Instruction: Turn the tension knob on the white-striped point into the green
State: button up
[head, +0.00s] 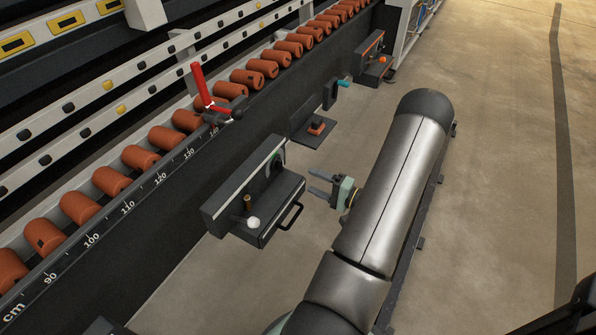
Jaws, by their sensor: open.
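The white-striped point (226,200) is a dark box with a back plate edged in white, at the middle of the head view. A small dark round knob with some green around it (276,163) sits on the plate's right part. It is probably the tension knob; its pointer is too small to read. My gripper (312,182) is to the right of the box, its two grey fingers pointing left toward it. The fingers are apart with nothing between them, and they look clear of the box and knob.
The box also carries a brass post (248,202), a white ball (253,223) and a black front handle (289,217). Farther back are a station with a red button (317,127) and teal knob (345,83), and an orange-striped one (372,52).

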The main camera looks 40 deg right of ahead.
jog(key=v, duration=0.6)
jog(key=shift+p, duration=0.4)
jog(key=w+a+r+n+g+y+p, duration=0.35)
jog(key=a+r+g+p, duration=0.3)
jog(key=a+r, duration=0.45)
jog(key=w+a+r+n+g+y+p, duration=0.3)
jog(key=a+r+g+p, duration=0.35)
jog(key=a+r, duration=0.5)
jog(key=s+a+r+n+g+h+p, duration=0.1)
jog(key=s+a+r+n+h+p, duration=0.1)
jog(key=r+p, duration=0.4)
jog(key=s+a+r+n+g+h+p, duration=0.1)
jog(key=s+a+r+n+h+p, duration=0.2)
jog(key=r, duration=1)
jog(key=s+a+r+n+g+h+p, duration=0.1)
jog(key=s+a+r+n+h+p, duration=0.2)
jog(key=s+a+r+h+p, duration=0.3)
notch_tip(320, 180, up, 4)
jog(key=a+h+p, duration=0.1)
jog(key=p, duration=0.2)
jog(key=shift+s+g+p, duration=0.2)
jog(key=shift+g+p, duration=0.2)
jog(key=shift+a+f, duration=0.15)
